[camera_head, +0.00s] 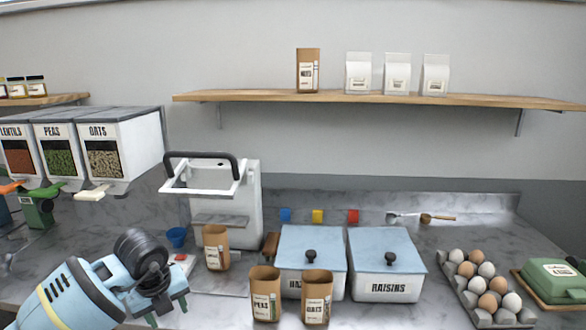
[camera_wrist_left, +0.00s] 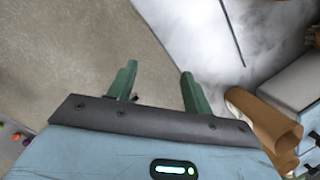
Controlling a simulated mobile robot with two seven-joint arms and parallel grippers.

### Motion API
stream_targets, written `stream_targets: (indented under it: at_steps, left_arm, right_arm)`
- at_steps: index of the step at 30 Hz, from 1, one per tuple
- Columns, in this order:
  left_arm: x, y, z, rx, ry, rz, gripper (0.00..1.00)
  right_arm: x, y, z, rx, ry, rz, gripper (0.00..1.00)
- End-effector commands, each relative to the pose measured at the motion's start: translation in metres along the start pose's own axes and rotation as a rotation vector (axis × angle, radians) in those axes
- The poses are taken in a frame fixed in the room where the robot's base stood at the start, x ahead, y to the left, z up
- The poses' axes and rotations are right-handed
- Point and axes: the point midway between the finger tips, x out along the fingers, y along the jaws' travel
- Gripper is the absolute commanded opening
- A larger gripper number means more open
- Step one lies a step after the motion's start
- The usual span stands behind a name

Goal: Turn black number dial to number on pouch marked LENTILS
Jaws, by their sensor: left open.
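My left gripper (camera_head: 167,311) is at the lower left in the head view, in front of the counter's near edge. In the left wrist view its two green fingers (camera_wrist_left: 158,72) are apart with nothing between them. I cannot make out a black number dial; my left arm covers part of the counter near the white press machine (camera_head: 250,205). No pouch is readable as LENTILS. One brown pouch (camera_head: 215,248) stands at the machine and another brown pouch (camera_head: 307,72) is on the shelf; their labels are too small to read. My right gripper is not in view.
Brown pouches marked PEAS (camera_head: 265,295) and OATS (camera_head: 317,298) stand before two blue-lidded bins (camera_head: 387,250). Dispensers (camera_head: 128,145) marked LENTILS, PEAS and OATS hang at left. An egg tray (camera_head: 480,315) and green box (camera_head: 555,280) are at right. The wooden shelf (camera_head: 270,97) holds white pouches.

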Motion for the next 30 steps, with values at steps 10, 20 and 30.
stream_targets:
  at_steps: [10, 20, 30]
  left_arm:
    - [0.040, -0.075, -0.178, 0.154, 0.544, -0.591, 0.50]
    - [-0.007, -0.105, -0.257, -0.277, 0.881, -1.285, 0.50]
    - [0.042, -0.036, -0.230, -1.233, 0.775, -1.485, 0.50]
  right_arm:
    - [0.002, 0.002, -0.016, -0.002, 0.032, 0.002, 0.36]
    - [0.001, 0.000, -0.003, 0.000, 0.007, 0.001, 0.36]
    - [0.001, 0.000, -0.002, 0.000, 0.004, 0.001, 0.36]
